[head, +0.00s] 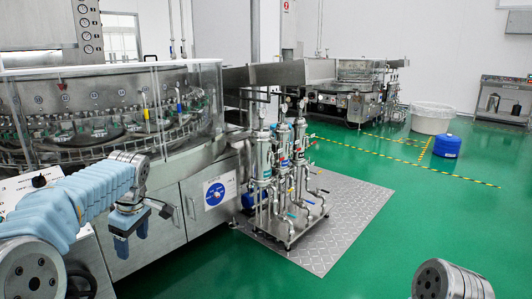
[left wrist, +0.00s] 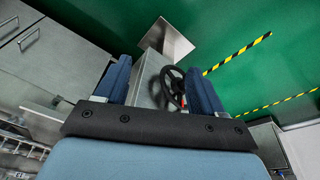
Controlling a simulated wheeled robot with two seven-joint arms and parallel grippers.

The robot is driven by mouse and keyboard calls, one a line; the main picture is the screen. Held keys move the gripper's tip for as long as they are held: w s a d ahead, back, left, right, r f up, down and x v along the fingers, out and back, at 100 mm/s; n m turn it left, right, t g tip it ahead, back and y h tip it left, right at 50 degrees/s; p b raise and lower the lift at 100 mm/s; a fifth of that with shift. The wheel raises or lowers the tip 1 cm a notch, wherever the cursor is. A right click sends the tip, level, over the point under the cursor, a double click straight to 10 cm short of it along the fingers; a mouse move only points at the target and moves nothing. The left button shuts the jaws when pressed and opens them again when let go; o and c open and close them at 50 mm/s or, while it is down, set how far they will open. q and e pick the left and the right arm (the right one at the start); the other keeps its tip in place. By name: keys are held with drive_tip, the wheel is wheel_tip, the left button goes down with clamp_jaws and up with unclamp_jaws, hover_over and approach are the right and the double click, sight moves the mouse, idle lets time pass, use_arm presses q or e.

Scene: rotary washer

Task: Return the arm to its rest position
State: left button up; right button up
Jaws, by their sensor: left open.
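My left arm comes in from the left of the head view in a light-blue sleeve. My left gripper (head: 131,240) hangs below the wrist, with dark-blue fingers pointing down, in front of the washer's steel cabinet doors. In the left wrist view the two fingers (left wrist: 158,85) stand apart with nothing held between them. Beyond them are a grey metal box and a black handwheel (left wrist: 173,84). Of my right arm, only a round metal joint shows at the lower right of the head view; its gripper is out of view.
The rotary washer (head: 150,190) stands close to the left arm. A filter cart (head: 283,180) stands on a tread plate (head: 348,215). A blue drum (head: 447,146) and a white tub (head: 431,119) stand farther right. Green floor (head: 400,240) is open at the right.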

use_arm(q)
drive_tip(key=s+d+f+m+h, duration=0.1)
drive_tip(key=d+f+m, duration=0.25)
drive_tip(key=f, duration=0.65)
drive_tip(key=s+d+f+m+h, duration=0.2)
drive_tip(key=d+f, duration=0.3)
drive_tip(key=f, duration=0.5)
drive_tip(key=s+d+f+m+h, duration=0.1)
drive_tip(key=d+f+m, duration=0.25)
drive_tip(key=f, duration=0.65)
drive_tip(key=s+d+f+m+h, duration=0.1)
drive_tip(key=s+d+f, duration=0.4)
drive_tip(key=s, duration=0.5)
drive_tip(key=s+d+f+m+h, duration=0.1)
drive_tip(key=s+d+f+m, duration=0.3)
drive_tip(key=s, duration=0.7)
wheel_tip(320, 180, down, 3)
drive_tip(key=shift+s+d+f+g+h, duration=0.2)
drive_tip(key=shift+d+g+h, duration=0.15)
drive_tip(key=shift+d, duration=0.75)
